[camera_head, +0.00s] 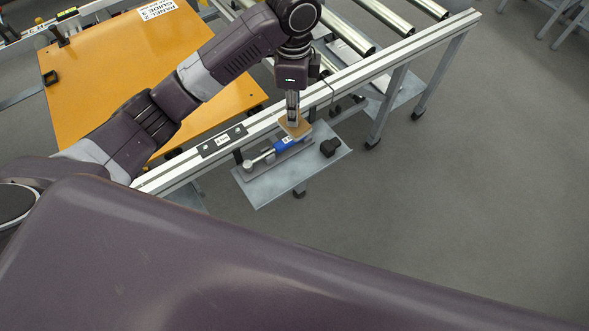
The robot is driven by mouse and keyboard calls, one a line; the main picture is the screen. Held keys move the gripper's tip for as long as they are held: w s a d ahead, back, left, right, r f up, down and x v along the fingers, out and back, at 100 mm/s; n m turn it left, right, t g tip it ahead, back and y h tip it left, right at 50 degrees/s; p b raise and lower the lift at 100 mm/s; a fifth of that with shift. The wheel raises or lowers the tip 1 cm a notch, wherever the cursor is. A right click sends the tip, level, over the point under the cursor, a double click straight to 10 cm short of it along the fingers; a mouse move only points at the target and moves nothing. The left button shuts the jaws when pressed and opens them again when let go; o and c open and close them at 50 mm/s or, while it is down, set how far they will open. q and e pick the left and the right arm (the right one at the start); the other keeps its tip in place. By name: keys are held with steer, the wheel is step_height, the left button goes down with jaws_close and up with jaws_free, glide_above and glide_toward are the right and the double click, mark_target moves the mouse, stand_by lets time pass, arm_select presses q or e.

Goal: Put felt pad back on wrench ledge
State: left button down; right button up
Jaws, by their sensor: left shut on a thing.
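My left gripper (293,121) is shut on the tan felt pad (299,129) and points down over the ledge. The wrench ledge (262,195) is a light grey plate beside the metal rail. A wrench (257,161) with a blue section lies on it, just below and left of the pad. The pad seems to be at or just above the wrench's right end; I cannot tell whether they touch. The gripper hides part of the pad. My right gripper is not in view.
A black knob-like piece (330,147) sits on the ledge at right. The metal rail (395,56) runs behind the ledge, with rollers (385,16) beyond. An orange panel (110,75) lies at upper left. Open grey floor (450,200) is at right.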

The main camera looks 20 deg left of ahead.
arm_select(q)
steer(key=shift+f+m, duration=0.5)
steer(key=shift+f, duration=0.15)
step_height(320, 180, down, 20)
steer(key=shift+r, duration=0.15)
steer(key=shift+f, duration=0.2)
steer(key=c, duration=1.8)
jaws_free()
steer(key=shift+o, duration=0.2)
steer(key=shift+r, duration=0.1)
step_height(320, 180, up, 12)
